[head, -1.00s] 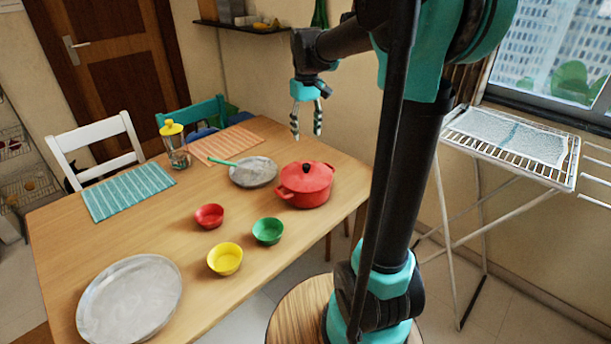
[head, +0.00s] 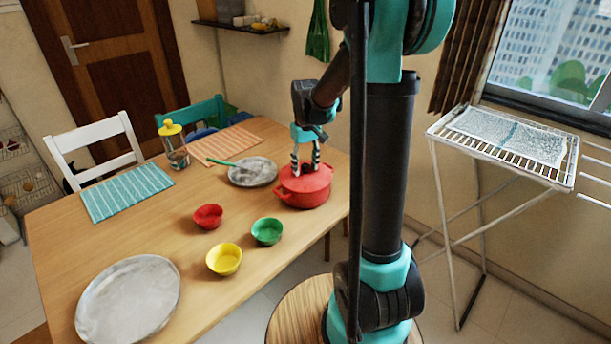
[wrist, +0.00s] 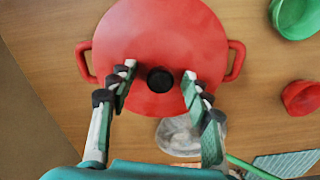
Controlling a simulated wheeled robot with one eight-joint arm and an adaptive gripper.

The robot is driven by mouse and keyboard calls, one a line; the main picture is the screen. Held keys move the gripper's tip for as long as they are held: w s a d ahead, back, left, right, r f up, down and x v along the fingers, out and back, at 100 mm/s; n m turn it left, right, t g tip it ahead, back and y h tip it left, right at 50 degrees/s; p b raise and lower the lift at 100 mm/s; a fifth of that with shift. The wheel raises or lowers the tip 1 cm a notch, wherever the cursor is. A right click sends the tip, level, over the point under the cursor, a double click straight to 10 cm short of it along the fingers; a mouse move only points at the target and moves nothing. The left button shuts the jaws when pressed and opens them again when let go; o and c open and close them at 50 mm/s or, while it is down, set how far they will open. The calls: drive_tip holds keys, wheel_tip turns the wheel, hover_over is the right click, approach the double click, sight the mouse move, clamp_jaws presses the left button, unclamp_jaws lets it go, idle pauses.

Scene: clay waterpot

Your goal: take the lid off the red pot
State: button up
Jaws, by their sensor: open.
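The red pot (head: 304,196) stands on the wooden table near its right edge, with its red lid (head: 318,180) on. In the wrist view the lid (wrist: 160,40) fills the upper middle, with a black knob (wrist: 160,80) at its centre and a pot handle on each side. My gripper (head: 305,170) is open above the lid, pointing down. In the wrist view its fingers (wrist: 158,88) stand on either side of the knob, apart from it. Whether the fingertips touch the lid I cannot tell.
A red bowl (head: 208,217), a green bowl (head: 267,231) and a yellow bowl (head: 224,259) stand in front of the pot. A grey plate (head: 253,172) lies behind left, near a yellow-topped jar (head: 174,147). A large round tray (head: 130,300) lies at front left.

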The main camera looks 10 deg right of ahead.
drive_tip(key=shift+f, duration=0.4)
clamp_jaws()
drive_tip(key=shift+r, duration=0.1)
